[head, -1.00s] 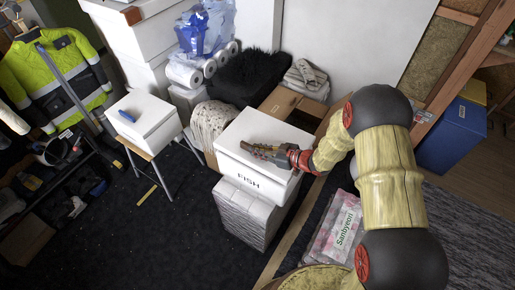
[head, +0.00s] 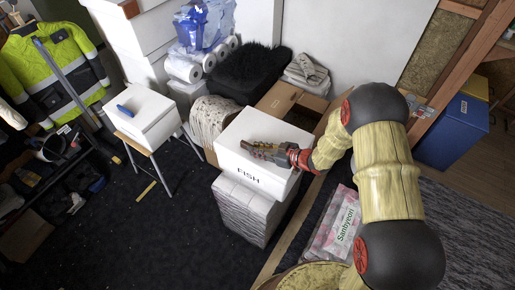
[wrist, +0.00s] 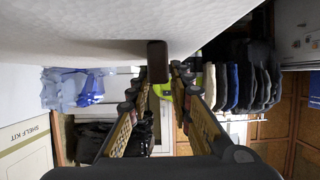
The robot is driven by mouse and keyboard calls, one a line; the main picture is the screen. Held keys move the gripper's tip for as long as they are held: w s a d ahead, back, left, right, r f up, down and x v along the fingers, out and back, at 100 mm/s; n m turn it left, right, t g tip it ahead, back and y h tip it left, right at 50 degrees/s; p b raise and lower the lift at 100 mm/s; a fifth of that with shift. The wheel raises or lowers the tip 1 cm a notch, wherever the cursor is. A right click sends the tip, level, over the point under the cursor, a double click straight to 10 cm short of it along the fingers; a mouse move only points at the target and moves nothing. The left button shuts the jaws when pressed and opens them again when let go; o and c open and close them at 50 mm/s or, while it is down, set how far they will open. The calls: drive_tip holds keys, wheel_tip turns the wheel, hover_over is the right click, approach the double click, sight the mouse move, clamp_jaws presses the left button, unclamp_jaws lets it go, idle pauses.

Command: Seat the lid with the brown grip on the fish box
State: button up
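The white fish box (head: 247,177), marked FISH, stands on a pale stack in the middle of the head view. The white lid (head: 262,124) forms its top; I cannot tell from here whether it sits fully flush. My gripper (head: 249,149) reaches in from the right, low over the lid, and hides the grip in that view. In the wrist view, the lid's white surface (wrist: 90,30) fills the top, and the brown grip (wrist: 157,62) stands out from it. My gripper's fingers (wrist: 156,80) are apart on either side of the grip; contact is not clear.
A smaller white box (head: 150,122) with a blue grip (head: 125,109) stands on a stool at left. Behind are paper rolls, a black furry item (head: 248,77) and an open carton (head: 285,101). A Sanbyeori bag (head: 337,225) lies below my arm.

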drive_tip(key=shift+o, duration=1.3)
drive_tip(key=shift+d, duration=0.1)
drive_tip(key=v, duration=1.1)
drive_tip(key=shift+s+d+r, duration=0.1)
drive_tip(key=shift+s+d, duration=0.15)
drive_tip(key=shift+d, duration=0.05)
